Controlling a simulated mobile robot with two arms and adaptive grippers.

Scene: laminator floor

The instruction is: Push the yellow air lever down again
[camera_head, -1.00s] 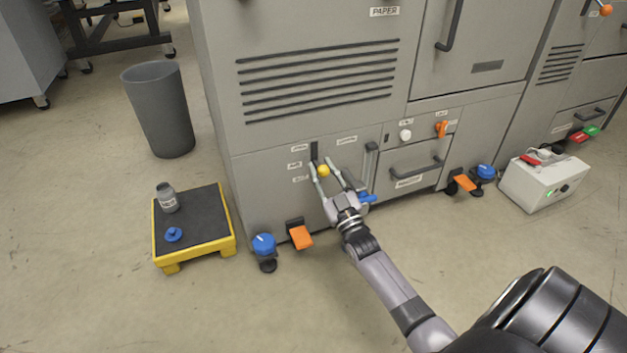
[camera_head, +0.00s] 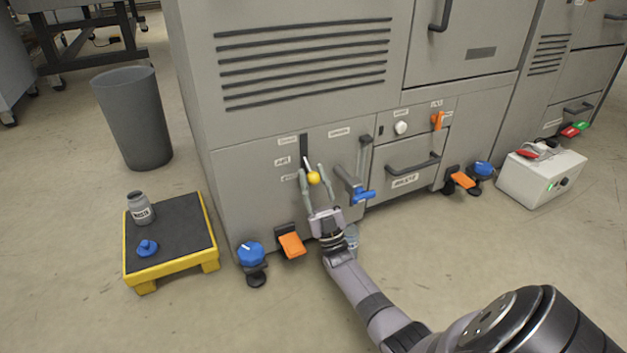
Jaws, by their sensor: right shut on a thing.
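The yellow air lever's round knob (camera_head: 313,178) sits in front of the grey machine's lower panel, just below a dark vertical slot (camera_head: 303,147). Small labels stand left of it, one of which seems to read AIR. My right gripper (camera_head: 313,173) reaches up from the front with a finger on each side of the knob and is shut on it. Its left fingertip overlaps the lever's surroundings, so the exact contact is hard to see. My left gripper is not in view.
An orange pedal (camera_head: 291,245) and blue knob (camera_head: 250,254) are low at the machine's base. A yellow-edged step (camera_head: 185,262) carries a jar (camera_head: 140,208) and blue cap. The floor in front is mostly clear.

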